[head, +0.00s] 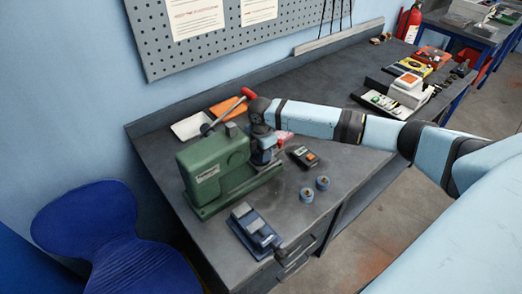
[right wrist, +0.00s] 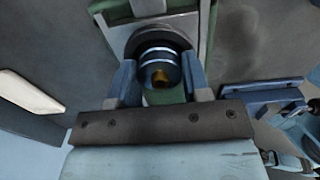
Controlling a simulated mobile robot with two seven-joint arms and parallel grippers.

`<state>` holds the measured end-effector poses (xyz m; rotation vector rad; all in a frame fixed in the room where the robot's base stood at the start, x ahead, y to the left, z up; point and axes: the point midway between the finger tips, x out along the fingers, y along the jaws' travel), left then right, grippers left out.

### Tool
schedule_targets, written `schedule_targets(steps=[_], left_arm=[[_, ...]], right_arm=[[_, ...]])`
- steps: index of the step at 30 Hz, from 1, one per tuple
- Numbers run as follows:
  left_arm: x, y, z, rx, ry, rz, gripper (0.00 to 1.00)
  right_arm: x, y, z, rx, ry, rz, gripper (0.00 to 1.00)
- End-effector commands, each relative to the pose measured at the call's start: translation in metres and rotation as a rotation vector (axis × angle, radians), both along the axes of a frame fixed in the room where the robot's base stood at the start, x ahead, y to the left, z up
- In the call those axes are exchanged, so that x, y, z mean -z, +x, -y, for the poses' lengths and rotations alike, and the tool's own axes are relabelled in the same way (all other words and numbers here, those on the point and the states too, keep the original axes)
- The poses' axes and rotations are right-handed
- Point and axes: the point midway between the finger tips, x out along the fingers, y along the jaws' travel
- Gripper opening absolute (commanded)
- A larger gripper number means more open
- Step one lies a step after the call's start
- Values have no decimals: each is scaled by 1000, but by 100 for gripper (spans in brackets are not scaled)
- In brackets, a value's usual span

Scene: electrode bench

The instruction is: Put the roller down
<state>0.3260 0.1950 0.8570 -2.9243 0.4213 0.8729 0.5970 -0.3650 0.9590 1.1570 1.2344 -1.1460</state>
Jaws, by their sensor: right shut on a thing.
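My right gripper (head: 264,153) is at the front of the green machine (head: 216,168). In the right wrist view its two blue fingers (right wrist: 160,82) are shut on a roller (right wrist: 158,66), a short blue and metallic cylinder with a brass-coloured centre. A dark round part and the machine's green body show behind the roller; I cannot tell whether the roller touches them. In the head view the held roller is mostly hidden by the gripper. Two similar small blue-grey cylinders (head: 322,182) (head: 306,195) stand on the bench, right of the machine. My left gripper is not in view.
A blue vise-like device (head: 255,230) sits at the bench's front edge. A black device with an orange part (head: 303,157) lies right of the gripper. A white tray (head: 191,127) and an orange tray (head: 226,107) are behind the machine. The bench (head: 350,160) has free room at middle right.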

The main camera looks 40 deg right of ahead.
Motion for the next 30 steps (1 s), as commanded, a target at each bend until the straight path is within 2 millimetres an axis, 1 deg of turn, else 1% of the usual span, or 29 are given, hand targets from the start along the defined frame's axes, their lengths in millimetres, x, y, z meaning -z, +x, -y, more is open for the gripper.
schedule_targets(steps=[1, 2, 3, 5, 18, 21, 23, 26, 30], left_arm=[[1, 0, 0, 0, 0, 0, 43], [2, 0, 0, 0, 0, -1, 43], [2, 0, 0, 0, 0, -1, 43], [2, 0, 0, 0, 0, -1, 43], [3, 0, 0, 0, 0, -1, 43], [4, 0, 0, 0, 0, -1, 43], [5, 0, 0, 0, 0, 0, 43], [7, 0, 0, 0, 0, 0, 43], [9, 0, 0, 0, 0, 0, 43]], right_arm=[[7, -4, 0, -1, -3, -10, 19], [8, -4, 0, -1, -3, -11, 46], [8, -4, 0, -1, -3, -12, 55], [9, -5, -1, -1, -3, -14, 69], [12, -7, 0, -1, -6, -22, 69], [9, -7, 0, -1, -6, -22, 69], [4, -6, 1, -1, -7, -21, 69], [-13, -5, 0, -2, -5, -16, 69], [-47, -3, 0, -1, -4, -10, 69]])
